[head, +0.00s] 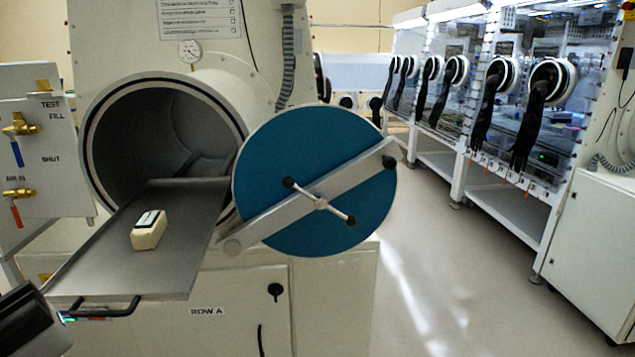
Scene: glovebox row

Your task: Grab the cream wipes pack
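The cream wipes pack (149,230) is a small block with a dark and white label on its top. A dark part that looks like my arm enters at the lower left corner, in front of the tray. My gripper's fingers do not show.
The tray extends from the round chamber opening (125,135) and has a black handle (98,309) at its front edge. The blue round door (295,150) stands open to its right. Valves (20,127) are on the left panel. Clear floor (440,260) lies at right before the gloveboxes.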

